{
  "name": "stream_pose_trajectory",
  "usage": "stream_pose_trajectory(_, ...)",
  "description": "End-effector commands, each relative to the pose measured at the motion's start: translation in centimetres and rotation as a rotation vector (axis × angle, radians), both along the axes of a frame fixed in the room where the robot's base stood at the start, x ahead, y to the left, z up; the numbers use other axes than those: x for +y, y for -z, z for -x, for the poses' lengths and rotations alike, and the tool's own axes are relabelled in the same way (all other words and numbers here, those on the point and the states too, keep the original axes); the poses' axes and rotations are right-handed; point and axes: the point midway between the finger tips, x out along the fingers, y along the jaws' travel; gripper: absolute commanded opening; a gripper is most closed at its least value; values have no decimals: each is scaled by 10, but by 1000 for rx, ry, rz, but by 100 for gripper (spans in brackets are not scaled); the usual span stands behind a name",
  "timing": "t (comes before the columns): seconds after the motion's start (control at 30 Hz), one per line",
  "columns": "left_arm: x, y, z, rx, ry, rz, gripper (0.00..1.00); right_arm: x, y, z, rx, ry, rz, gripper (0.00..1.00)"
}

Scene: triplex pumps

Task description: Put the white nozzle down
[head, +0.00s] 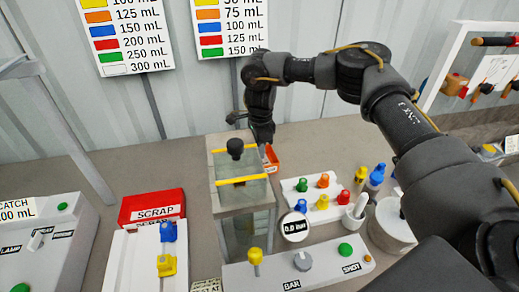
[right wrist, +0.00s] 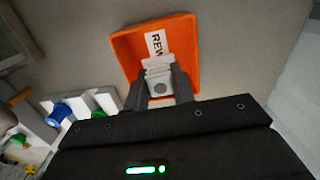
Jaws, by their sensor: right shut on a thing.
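My right gripper (right wrist: 158,72) is shut on the white nozzle (right wrist: 158,88) in the right wrist view. The nozzle is between the two dark fingers, over an orange tray (right wrist: 192,32) with a white label that starts "REW". Whether the nozzle touches the tray floor I cannot tell. In the head view my right gripper (head: 262,136) reaches down behind the glass-sided stand, and a corner of the orange tray (head: 271,160) shows beside it; the nozzle is hidden there. My left gripper is not in view.
The glass-sided stand (head: 243,197) with yellow bars is close in front of the tray. A white rack (head: 295,187) of coloured nozzles stands to its right. A red SCRAP box (head: 150,204) is at left. Bare grey table lies around the orange tray.

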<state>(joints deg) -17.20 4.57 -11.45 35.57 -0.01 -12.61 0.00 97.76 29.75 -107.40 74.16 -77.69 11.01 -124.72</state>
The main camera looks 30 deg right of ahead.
Motion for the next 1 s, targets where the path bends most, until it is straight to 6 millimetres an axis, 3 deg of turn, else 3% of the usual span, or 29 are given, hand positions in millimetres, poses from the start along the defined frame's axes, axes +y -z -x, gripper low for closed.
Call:
stream_pose_trajectory(0.43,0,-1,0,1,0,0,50,0,13,0,-1,0,0,0)
stream_pose_trajectory(0.47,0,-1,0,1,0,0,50,0,12,0,-1,0,0,29)
stream_pose_trajectory(0.6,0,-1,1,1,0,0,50,0,11,0,-1,0,0,47)
stream_pose_trajectory(1.0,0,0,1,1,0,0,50,0,2,-1,-3,0,1,47)
